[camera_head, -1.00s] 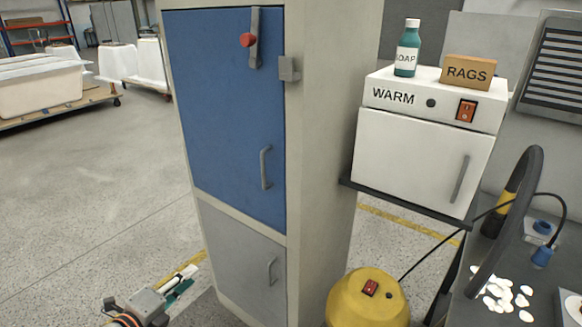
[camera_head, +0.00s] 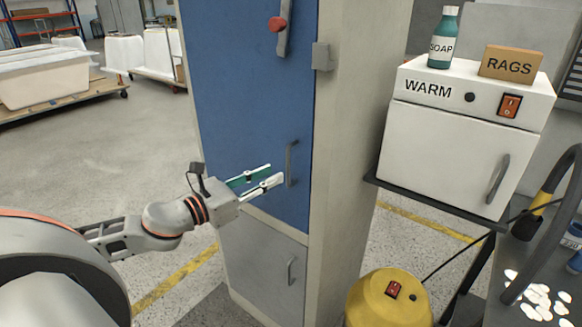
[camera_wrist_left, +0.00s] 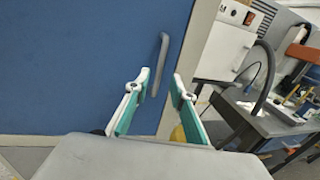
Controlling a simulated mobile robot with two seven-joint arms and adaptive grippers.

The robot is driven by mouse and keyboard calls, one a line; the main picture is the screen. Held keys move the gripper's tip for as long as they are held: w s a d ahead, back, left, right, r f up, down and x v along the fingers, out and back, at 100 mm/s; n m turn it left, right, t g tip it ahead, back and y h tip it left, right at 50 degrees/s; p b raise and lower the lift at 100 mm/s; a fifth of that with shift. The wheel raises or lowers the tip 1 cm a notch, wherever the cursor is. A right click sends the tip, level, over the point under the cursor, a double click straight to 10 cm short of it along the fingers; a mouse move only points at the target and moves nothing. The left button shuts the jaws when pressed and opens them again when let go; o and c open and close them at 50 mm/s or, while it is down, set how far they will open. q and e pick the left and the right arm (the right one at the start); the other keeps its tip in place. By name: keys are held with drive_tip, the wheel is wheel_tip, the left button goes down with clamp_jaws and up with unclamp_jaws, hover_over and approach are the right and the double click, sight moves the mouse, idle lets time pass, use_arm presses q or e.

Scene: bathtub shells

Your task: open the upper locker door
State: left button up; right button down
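The locker's upper door (camera_head: 245,100) is blue and shut, with a grey vertical handle (camera_head: 291,163) near its right edge. A grey latch lever with a red knob (camera_head: 277,24) sits higher on the same door. The lower door (camera_head: 262,258) is grey and shut. My left gripper (camera_head: 275,174) is open and empty, with its fingertips just left of the upper handle. In the left wrist view the handle (camera_wrist_left: 160,65) shows between and beyond the open fingertips (camera_wrist_left: 161,76); whether they reach around it I cannot tell. My right gripper is not in view.
A white warmer (camera_head: 455,140) with a soap bottle (camera_head: 443,38) and a rags box (camera_head: 511,63) stands on a shelf right of the locker. A yellow round machine (camera_head: 388,300) stands below. Floor left of the locker is clear.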

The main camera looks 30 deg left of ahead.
sight(288, 182)
use_arm(q)
drive_tip(key=shift+p+x, duration=0.55)
drive_tip(key=shift+x, duration=2.85)
drive_tip(key=shift+f, duration=0.1)
clamp_jaws()
